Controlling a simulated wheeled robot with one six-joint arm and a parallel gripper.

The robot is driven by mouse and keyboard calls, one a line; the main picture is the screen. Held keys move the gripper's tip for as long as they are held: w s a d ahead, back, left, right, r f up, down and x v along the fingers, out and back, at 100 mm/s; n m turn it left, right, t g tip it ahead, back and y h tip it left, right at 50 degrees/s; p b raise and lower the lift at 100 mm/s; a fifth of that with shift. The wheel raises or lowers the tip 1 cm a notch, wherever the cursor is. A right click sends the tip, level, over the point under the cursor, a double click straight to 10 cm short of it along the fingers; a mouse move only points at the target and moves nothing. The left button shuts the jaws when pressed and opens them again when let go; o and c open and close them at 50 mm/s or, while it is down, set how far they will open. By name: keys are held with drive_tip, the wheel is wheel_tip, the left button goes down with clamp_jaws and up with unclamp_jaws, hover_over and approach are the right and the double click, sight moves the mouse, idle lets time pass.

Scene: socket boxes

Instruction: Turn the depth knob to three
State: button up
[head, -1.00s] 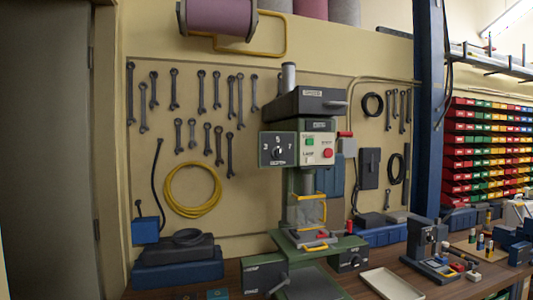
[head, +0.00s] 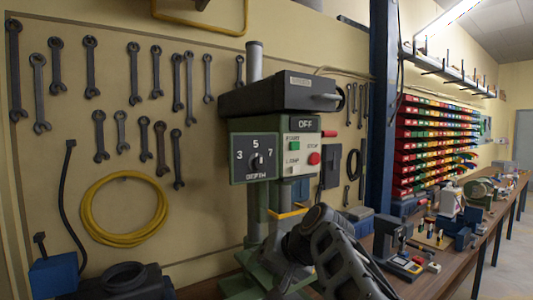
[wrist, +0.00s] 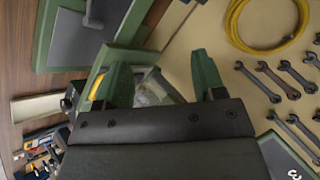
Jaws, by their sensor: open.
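The depth knob (head: 256,161) is a small dark dial with a light mark, on a black panel (head: 240,173) of the green drill press. The panel reads 3 at left, 5 on top, 7 at right and DEPTH below. The mark is too small to read exactly. My gripper (wrist: 165,78) shows in the wrist view with two green fingers spread apart and nothing between them. A corner of a dark panel with a numeral (wrist: 293,172) shows at the lower right there. In the head view my arm is below and right of the panel, apart from the knob.
Right of the depth panel is a pale panel with a green button (head: 294,148) and a red button (head: 314,158). The press head (head: 275,95) juts out above. Wrenches and a yellow cable (head: 88,215) hang on the wall at left. The space before the knob looks clear.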

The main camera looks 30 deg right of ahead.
drive_tip(key=w+d+r+m+t+y+p, duration=0.1)
drive_tip(key=d+r+t, duration=0.15)
drive_tip(key=r, duration=0.45)
drive_tip(key=d+r+t+p, duration=0.1)
drive_tip(key=d+r, duration=0.2)
drive_tip(key=r, duration=0.3)
drive_tip(key=t+y+p, duration=0.1)
drive_tip(key=t, duration=0.2)
approach(262, 163)
drive_tip(key=p+x, duration=0.3)
drive_tip(key=x, duration=0.6)
drive_tip(key=shift+c, duration=0.3)
drive_tip(key=c, duration=0.9)
drive_tip(key=shift+o, duration=0.2)
drive_tip(key=shift+n+g, duration=0.25)
drive_tip(key=shift+n, duration=0.05)
